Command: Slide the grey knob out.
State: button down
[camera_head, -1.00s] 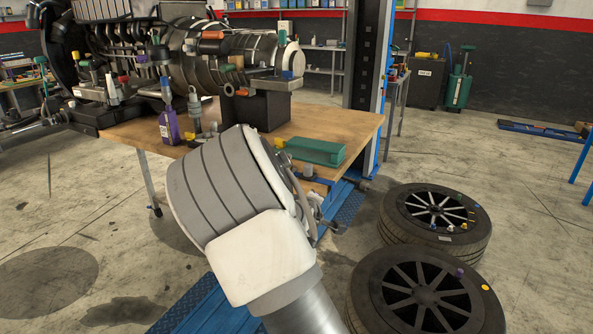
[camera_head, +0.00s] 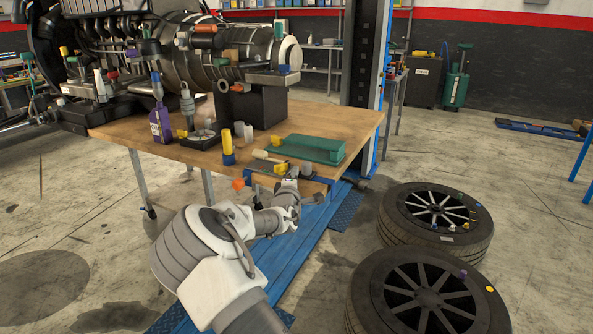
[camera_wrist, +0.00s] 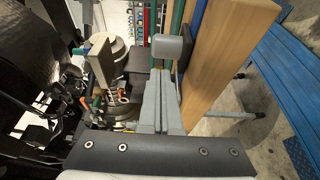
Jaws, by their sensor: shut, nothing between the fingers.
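In the head view a small grey piece at the table's front edge, by the blue bar, looks like the same knob (camera_head: 307,170). My gripper (camera_wrist: 162,82) is shut and empty, with its grey fingers pointing toward the knob. In the head view my gripper (camera_head: 292,184) is at the table's front edge, partly hidden by my wrist. I cannot tell whether the fingertips touch the knob.
The wooden table (camera_head: 359,122) carries a green block (camera_head: 305,149), a yellow-and-blue cylinder (camera_head: 228,147), a purple bottle (camera_head: 161,123) and a large engine (camera_head: 190,45). An orange piece (camera_head: 238,184) shows near the front edge. Two wheels (camera_head: 437,222) lie on the floor at right.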

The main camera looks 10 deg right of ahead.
aim_at(315, 183)
jog(key=shift+x, duration=1.8)
jog(key=s+d, duration=0.1)
jog(key=s+d+b, duration=0.1)
jog(key=d, duration=0.1)
jog(key=s+d, duration=0.1)
jog(key=d, duration=0.1)
jog(key=shift+s+d, duration=0.15)
jog(key=shift+s, duration=0.4)
